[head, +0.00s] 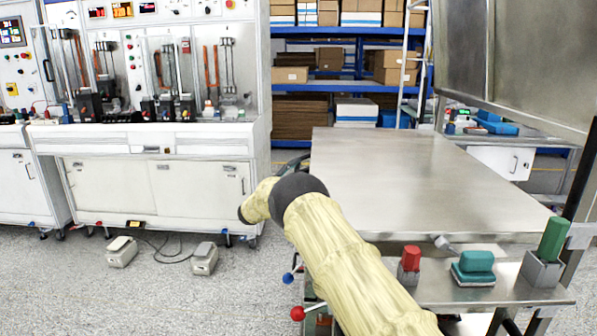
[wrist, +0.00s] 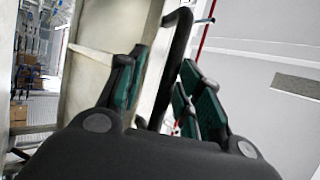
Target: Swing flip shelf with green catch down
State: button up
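In the head view a broad steel shelf panel (head: 420,180) lies about level. At its front right corner a green catch (head: 553,240) stands upright in a grey block. A second steel panel (head: 520,55) stands steeply raised at the upper right; I cannot tell which panel the task means. My arm reaches to the big panel's left side; my gripper is not clearly seen there. In the wrist view my gripper (wrist: 165,95) shows green finger pads set apart. A black curved bar (wrist: 177,45) shows between them, beside a pale panel (wrist: 110,60). Contact cannot be told.
A red knob (head: 411,258) and a teal block (head: 474,267) sit on the front ledge. White test benches (head: 160,140) stand at the left, with two small boxes on the floor before them. Blue shelving (head: 345,88) with cartons is behind. Floor at the lower left is mostly free.

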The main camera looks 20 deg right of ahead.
notch_tip(320, 180, up, 10)
jog(key=shift+d, duration=0.1)
dwell(0.4)
jog(key=shift+a+f+b, duration=0.25)
jog(key=shift+f+b, duration=0.05)
jog(key=shift+f, duration=0.2)
jog(key=shift+s+a+f, duration=0.2)
jog(key=shift+a+f, duration=0.05)
jog(key=shift+f, duration=0.05)
jog(key=shift+s+a+f+b, duration=0.1)
jog(key=shift+a+f+b, duration=0.15)
jog(key=shift+f+b, duration=0.4)
jog(key=s+a+f+b, duration=0.1)
jog(key=a+f+b, duration=0.3)
jog(key=f, duration=0.4)
jog(key=shift+s+a+f, duration=0.15)
jog(key=shift+s+a, duration=0.1)
jog(key=shift+s, duration=0.15)
jog(key=shift+b, duration=0.4)
dwell(1.0)
